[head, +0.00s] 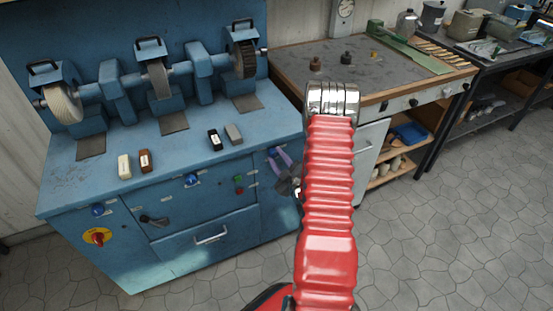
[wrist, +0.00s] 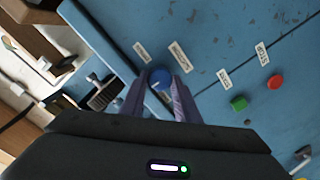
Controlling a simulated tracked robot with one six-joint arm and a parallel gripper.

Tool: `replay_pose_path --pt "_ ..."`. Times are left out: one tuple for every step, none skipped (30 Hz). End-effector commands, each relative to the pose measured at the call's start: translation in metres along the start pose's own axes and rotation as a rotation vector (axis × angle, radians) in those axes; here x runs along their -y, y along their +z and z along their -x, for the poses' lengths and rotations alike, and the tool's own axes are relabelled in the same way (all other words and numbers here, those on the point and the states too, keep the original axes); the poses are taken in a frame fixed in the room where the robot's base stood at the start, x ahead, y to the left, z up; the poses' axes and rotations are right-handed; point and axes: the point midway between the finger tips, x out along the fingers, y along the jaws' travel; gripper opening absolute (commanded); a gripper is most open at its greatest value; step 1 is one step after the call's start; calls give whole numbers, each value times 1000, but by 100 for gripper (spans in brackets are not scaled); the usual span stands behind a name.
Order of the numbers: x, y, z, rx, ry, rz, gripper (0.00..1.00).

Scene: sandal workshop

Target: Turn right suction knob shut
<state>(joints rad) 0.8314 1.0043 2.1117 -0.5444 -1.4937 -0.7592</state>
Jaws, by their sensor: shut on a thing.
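The right suction knob (wrist: 160,77) is a round blue knob with a short white mark, on the front of the blue grinding machine (head: 225,232). In the wrist view it sits between the two purple-grey fingers of my gripper (wrist: 161,83). My gripper is shut on it, one finger on each side. In the head view my gripper (head: 279,157) is at the right end of the machine front, partly hidden by my red arm. Two more blue knobs, a middle one (head: 191,180) and a left one (head: 98,210), are on the same front.
A green button (wrist: 239,103) and a red button (wrist: 276,82) are near the held knob. A red switch on a yellow plate (head: 97,237) and a drawer handle (head: 210,237) are further left. A workbench (head: 368,93) stands to the right. The floor in front is clear.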

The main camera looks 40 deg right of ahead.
Motion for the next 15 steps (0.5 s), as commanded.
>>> replay_pose_path --pt "2 -2 -1 -3 -5 11 7" --pt "2 -2 -1 -3 -5 16 7" --pt "2 -2 -1 -3 -5 22 7" --pt "3 -2 -1 -3 -5 25 7" --pt "3 -2 -1 -3 -5 27 7" --pt "3 -2 -1 -3 -5 30 7" --pt "3 -2 -1 -3 -5 31 7" --pt "3 -2 -1 -3 -6 32 7" --pt "3 -2 -1 -3 -6 32 7" --pt "3 -2 -1 -3 -6 32 7" --pt "3 -2 -1 -4 -6 31 7" --pt "3 -2 -1 -4 -6 31 7" --pt "3 -2 -1 -4 -6 31 7" --pt "3 -2 -1 -4 -6 31 7" --pt "3 -2 -1 -4 -7 31 7"
